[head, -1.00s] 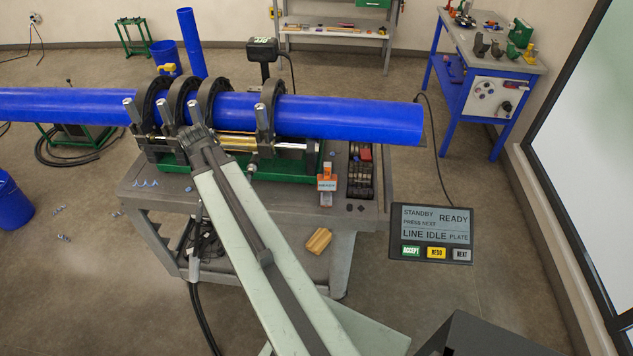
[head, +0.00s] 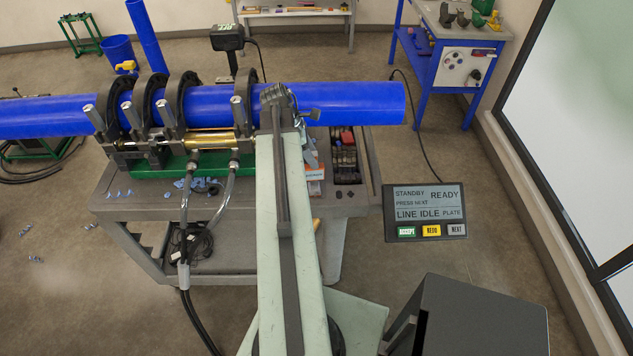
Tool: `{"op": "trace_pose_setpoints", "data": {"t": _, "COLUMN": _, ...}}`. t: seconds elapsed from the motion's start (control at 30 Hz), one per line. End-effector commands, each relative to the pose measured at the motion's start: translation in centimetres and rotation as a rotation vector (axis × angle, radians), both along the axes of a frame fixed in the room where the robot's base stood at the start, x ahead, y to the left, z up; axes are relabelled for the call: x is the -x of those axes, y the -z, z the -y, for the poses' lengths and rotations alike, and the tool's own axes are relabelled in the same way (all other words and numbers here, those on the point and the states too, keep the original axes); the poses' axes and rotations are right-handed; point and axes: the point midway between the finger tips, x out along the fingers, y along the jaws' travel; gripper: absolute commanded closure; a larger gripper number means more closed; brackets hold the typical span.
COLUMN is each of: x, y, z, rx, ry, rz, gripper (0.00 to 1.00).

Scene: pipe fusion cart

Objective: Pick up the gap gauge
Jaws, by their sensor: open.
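An orange piece with a white label (head: 314,173) lies on the right part of the cart top, just right of my arm. It looks like the gap gauge, but my arm covers part of it and I cannot be sure. My arm rises from the bottom of the head view, and its upper joint stands in front of the blue pipe. A further link hangs behind it, close to the orange piece. My gripper's fingertips are hidden behind the arm, so their distance from the piece cannot be seen.
A long blue pipe (head: 350,104) lies in black clamps on the green-based fusion machine (head: 150,164). A tray of dark and red parts (head: 345,160) is at the cart's right. Blue shavings lie on the grey cart top (head: 135,207). A display panel (head: 425,212) stands right of the cart.

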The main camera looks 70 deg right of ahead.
Motion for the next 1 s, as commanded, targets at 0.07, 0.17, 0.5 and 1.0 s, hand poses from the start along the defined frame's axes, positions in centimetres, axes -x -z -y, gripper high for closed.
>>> {"op": "trace_pose_setpoints", "data": {"t": 0.07, "x": 0.2, "y": 0.6, "z": 0.0, "rx": 0.000, "ry": 0.001, "rz": 0.000, "gripper": 0.49}}
{"op": "trace_pose_setpoints", "data": {"t": 0.17, "x": 0.6, "y": 2.2, "z": 0.2, "rx": 0.000, "ry": 0.003, "rz": 0.000, "gripper": 0.49}}
{"op": "trace_pose_setpoints", "data": {"t": 0.5, "x": 1.2, "y": 4.7, "z": 1.1, "rx": -0.003, "ry": 0.002, "rz": -0.006, "gripper": 0.49}}
{"op": "trace_pose_setpoints", "data": {"t": 1.0, "x": 0.3, "y": 4.6, "z": 1.7, "rx": -0.008, "ry": 0.005, "rz": -0.015, "gripper": 1.00}}
